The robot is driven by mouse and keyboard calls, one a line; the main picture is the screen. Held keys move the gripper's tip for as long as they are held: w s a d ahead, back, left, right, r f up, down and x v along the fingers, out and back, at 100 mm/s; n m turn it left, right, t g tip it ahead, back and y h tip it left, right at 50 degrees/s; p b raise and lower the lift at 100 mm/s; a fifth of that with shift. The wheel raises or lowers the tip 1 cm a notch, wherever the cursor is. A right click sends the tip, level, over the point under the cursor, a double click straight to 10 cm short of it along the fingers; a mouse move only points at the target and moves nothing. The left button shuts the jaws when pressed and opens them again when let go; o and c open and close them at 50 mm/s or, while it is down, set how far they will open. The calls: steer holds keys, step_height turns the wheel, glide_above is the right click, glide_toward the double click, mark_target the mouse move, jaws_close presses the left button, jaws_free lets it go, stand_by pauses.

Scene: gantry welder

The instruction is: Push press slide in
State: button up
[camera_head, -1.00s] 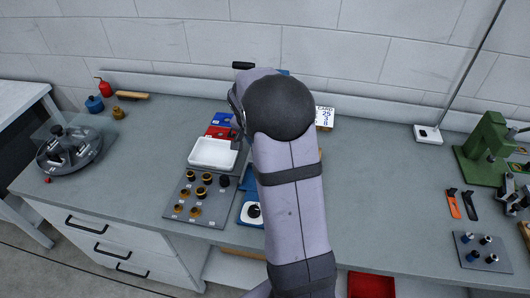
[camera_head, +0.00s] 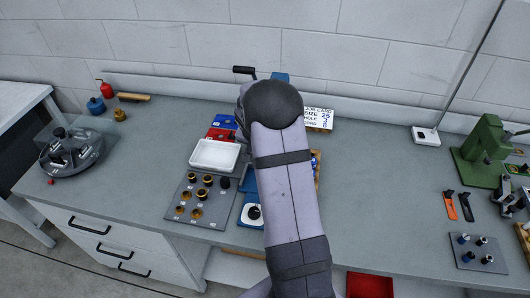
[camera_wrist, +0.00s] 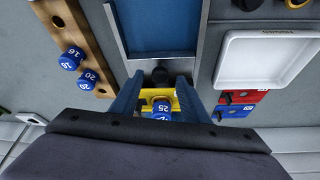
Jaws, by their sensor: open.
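In the wrist view a blue slide bed (camera_wrist: 157,28) with grey side rails runs away from my gripper. A black round knob (camera_wrist: 160,75) sits at its near end, between my fingertips. My gripper (camera_wrist: 161,84) is open, with one blue finger on each side of the knob; I cannot tell if they touch it. A yellow block (camera_wrist: 157,95) and a blue cylinder marked 25 (camera_wrist: 162,110) show between the fingers, nearer the palm. In the head view my arm hides the gripper and most of the press; a black handle (camera_head: 243,69) shows behind it.
A wooden rack (camera_wrist: 78,38) with blue numbered pieces stands left of the slide in the wrist view. A white tray (camera_wrist: 265,72), a red block (camera_wrist: 243,97) and a blue block (camera_wrist: 233,111) lie right. A job card (camera_head: 318,118) stands behind; bench right of my arm is mostly clear.

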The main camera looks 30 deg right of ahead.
steer(key=shift+w+d+f, duration=0.1)
steer(key=shift+d+f, duration=0.1)
steer(key=shift+f, duration=0.35)
steer(key=shift+c, duration=0.7)
jaws_close()
steer(key=shift+w+d, duration=1.5)
steer(key=shift+r, duration=0.15)
steer(key=shift+o, duration=0.3)
jaws_free()
steer(key=shift+w+d, duration=0.1)
steer(key=shift+o, duration=0.4)
